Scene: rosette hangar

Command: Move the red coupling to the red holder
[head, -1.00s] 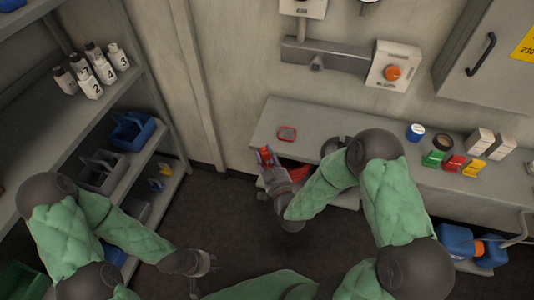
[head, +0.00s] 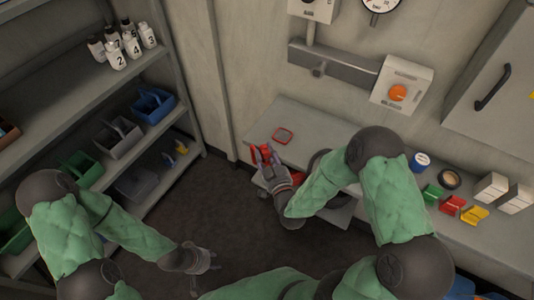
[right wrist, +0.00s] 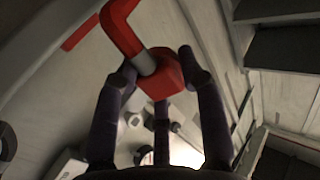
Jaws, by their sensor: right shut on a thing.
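My right gripper (head: 268,160) is shut on the red coupling (head: 263,151) at the left end of the grey bench. In the right wrist view the coupling (right wrist: 164,72) sits between the fingers (right wrist: 160,95), with a grey band and a bent red arm reaching up. A small red block-like holder (head: 452,205) stands on the bench at the right, between a green and a yellow one.
The bench (head: 312,127) also bears a blue-labelled tin (head: 421,162), a dark round tin (head: 449,179) and white boxes (head: 490,187). A shelf rack (head: 75,90) with bottles and bins stands at the left. My right forearm covers the middle of the bench.

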